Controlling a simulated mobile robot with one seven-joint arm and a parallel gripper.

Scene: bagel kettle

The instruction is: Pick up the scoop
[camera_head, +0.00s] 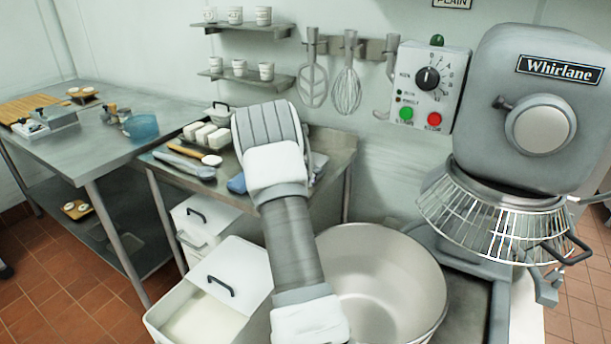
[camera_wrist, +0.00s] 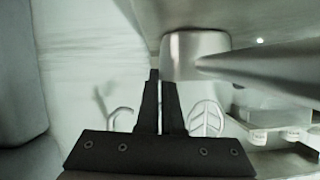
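My gripper (camera_wrist: 161,80) shows in the wrist view with its two dark fingers close together and nothing visible between them. A grey metal cylinder with a long tapering part (camera_wrist: 195,57) lies just beyond and to the right of the fingertips; I cannot tell whether it is the scoop or whether it touches them. In the head view my arm reaches to the back table and hides the fingers. A long grey-blue tool (camera_head: 184,163) lies on that table, left of my arm. I cannot identify the scoop with certainty.
A large metal bowl (camera_head: 375,275) and the Whirlane mixer (camera_head: 540,90) stand at the right. Lidded white bins (camera_head: 235,275) stand below my arm. White blocks (camera_head: 207,135) and a blue cloth (camera_head: 237,184) lie on the back table. Whisk (camera_head: 346,88) and beaters hang on the wall.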

